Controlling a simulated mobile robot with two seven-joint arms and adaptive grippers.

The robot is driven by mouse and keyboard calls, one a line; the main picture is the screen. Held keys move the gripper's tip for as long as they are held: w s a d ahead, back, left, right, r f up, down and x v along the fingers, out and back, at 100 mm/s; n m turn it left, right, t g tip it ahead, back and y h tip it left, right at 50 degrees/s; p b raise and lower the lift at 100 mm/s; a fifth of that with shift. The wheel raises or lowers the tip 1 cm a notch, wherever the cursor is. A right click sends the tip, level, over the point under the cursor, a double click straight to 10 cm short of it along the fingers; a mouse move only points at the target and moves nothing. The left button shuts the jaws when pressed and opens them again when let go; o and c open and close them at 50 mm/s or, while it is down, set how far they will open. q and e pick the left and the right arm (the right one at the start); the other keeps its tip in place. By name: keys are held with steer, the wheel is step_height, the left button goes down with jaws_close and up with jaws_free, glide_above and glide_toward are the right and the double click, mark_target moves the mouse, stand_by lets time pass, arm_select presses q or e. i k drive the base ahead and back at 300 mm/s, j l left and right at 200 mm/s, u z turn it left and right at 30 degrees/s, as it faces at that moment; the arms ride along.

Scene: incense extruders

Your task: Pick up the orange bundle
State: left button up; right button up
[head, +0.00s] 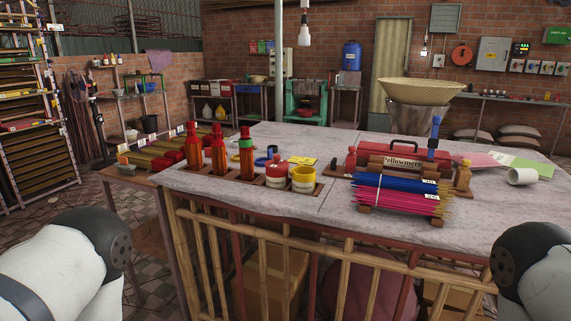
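I cannot make out a clearly orange bundle. A blue bundle (392,183) of sticks with a white label lies on a wooden rack on the grey table. A magenta bundle (397,201) lies below and in front of it. More bundles (165,155) in red and brown-yellow tones lie on a lower side table at left, too small to tell apart. Parts of my two arms show at the lower left and lower right corners. Neither gripper is in view.
The grey table (255,206) fills the middle, with a bamboo railing in front. A basket (421,91) stands behind.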

mark_target(245, 155)
steer(key=i+j+z, duration=0.15)
steer(key=j+z, duration=0.15)
steer(key=j, duration=0.45)
steer(key=i+j+z, duration=0.1)
steer(key=j+z, duration=0.25)
steer(key=j, duration=0.4)
